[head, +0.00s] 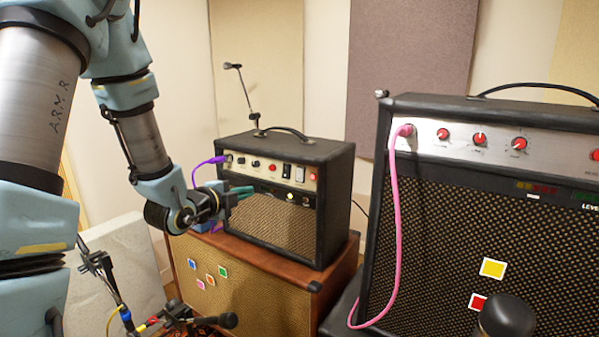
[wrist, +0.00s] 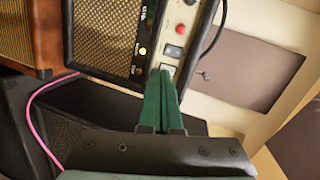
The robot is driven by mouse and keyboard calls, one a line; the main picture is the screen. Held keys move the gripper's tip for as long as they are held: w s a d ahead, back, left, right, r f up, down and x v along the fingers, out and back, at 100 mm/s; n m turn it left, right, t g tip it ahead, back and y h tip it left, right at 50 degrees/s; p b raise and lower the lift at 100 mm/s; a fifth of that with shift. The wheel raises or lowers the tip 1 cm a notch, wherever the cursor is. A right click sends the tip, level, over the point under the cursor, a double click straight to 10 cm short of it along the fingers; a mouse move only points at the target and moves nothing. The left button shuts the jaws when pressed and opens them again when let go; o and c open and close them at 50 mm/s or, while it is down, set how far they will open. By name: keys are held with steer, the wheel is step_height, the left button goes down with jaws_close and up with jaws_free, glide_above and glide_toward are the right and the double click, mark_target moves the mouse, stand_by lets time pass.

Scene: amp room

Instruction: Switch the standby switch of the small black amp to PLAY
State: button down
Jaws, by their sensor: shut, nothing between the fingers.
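The small black amp (head: 335,180) stands on a brown cabinet, its pale control panel (head: 262,166) along the upper front. A dark switch (head: 286,170) and a pale switch (head: 300,174) sit near the panel's right end, beside a red lamp (head: 312,177). In the wrist view the two switches, one nearer the red lamp (wrist: 180,28) and one farther (wrist: 169,69), are beyond my fingertips. My gripper (head: 247,190) is shut and empty, its green fingers pointing at the amp front. In the wrist view the tips (wrist: 161,74) overlap the farther switch's edge; I cannot tell whether they touch. Switch labels are unreadable.
A purple cable (head: 205,163) plugs into the panel's left end. A larger amp (head: 480,210) with a pink cable (head: 395,210) stands at right. The brown cabinet (head: 245,300) supports the small amp. A microphone (head: 505,318) is at front right, and a microphone stand (head: 120,300) at lower left.

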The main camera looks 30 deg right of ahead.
mark_target(300, 171)
steer(key=d+m+h, duration=0.1)
steer(key=s+d+r+m, duration=0.1)
steer(key=s+d+m+h, duration=0.1)
steer(key=d, duration=0.1)
steer(key=shift+r+g+h, duration=0.3)
steer(key=shift+r+g, duration=0.1)
steer(key=p+x, duration=0.6)
steer(key=x, duration=0.7)
steer(key=shift+d+r, duration=0.1)
steer(key=shift+r, duration=0.05)
steer(key=shift+w+d+p, duration=0.2)
steer(key=shift+d+p, duration=0.15)
steer(key=shift+b, duration=0.3)
